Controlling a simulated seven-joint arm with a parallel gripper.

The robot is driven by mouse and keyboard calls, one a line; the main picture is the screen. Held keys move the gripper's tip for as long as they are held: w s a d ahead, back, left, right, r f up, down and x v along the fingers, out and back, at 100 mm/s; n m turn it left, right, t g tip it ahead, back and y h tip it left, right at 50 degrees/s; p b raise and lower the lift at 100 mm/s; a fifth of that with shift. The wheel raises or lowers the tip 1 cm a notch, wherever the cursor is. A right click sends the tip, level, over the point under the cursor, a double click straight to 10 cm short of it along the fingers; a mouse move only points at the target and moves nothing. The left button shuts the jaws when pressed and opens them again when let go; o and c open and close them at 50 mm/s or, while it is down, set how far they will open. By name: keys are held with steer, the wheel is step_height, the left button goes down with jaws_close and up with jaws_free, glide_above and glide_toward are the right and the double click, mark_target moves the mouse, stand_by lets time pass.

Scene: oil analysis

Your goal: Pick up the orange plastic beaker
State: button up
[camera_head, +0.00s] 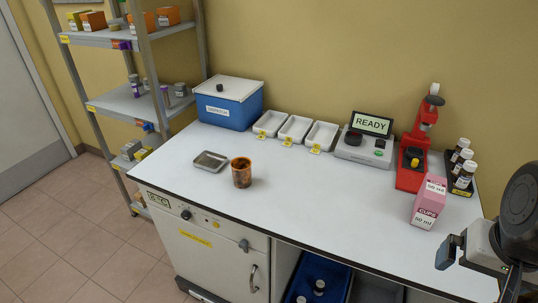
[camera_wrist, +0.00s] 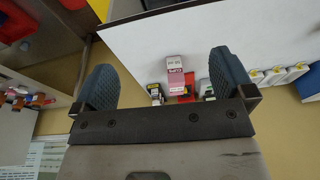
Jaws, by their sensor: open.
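The orange plastic beaker (camera_head: 241,173) stands upright on the white worktop (camera_head: 300,190), near its front edge and left of the middle. It is brownish-orange and looks empty or dark inside. My gripper (camera_head: 447,251) is at the far right of the head view, in front of the worktop's right end, well apart from the beaker. In the wrist view my gripper (camera_wrist: 165,88) shows two blue-grey fingers spread wide with nothing between them. The beaker cannot be made out in the wrist view.
A small metal tray (camera_head: 211,161) lies left of the beaker. Behind are a blue box (camera_head: 228,108), white trays (camera_head: 295,129) and a READY device (camera_head: 365,145). The worktop's middle is clear.

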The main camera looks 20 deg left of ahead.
steer(key=w+a+f+m+g+y, duration=0.2)
steer(key=w+a+f+m+y, duration=0.15)
steer(key=w+a, duration=0.65)
steer(key=w+a+f+m+g+y, duration=0.15)
steer(key=w+a+m+y, duration=0.35)
steer(key=a, duration=1)
steer(key=w+a+f+m+g+y, duration=0.1)
steer(key=w+a+f+m+y, duration=0.15)
steer(key=w+a, duration=0.8)
steer(key=m+y, duration=0.2)
steer(key=m, duration=0.3)
glide_toward(241, 165)
steer(key=shift+s+a+r, duration=0.15)
steer(key=shift+s+r, duration=0.25)
steer(key=shift+s, duration=0.2)
steer(key=shift+s+a+r, duration=0.15)
steer(key=shift+s+r, duration=0.2)
steer(key=shift+s, duration=0.25)
steer(key=shift+g, duration=0.25)
steer(key=shift+x, duration=1.25)
steer(key=shift+x, duration=2.6)
steer(key=shift+f, duration=0.1)
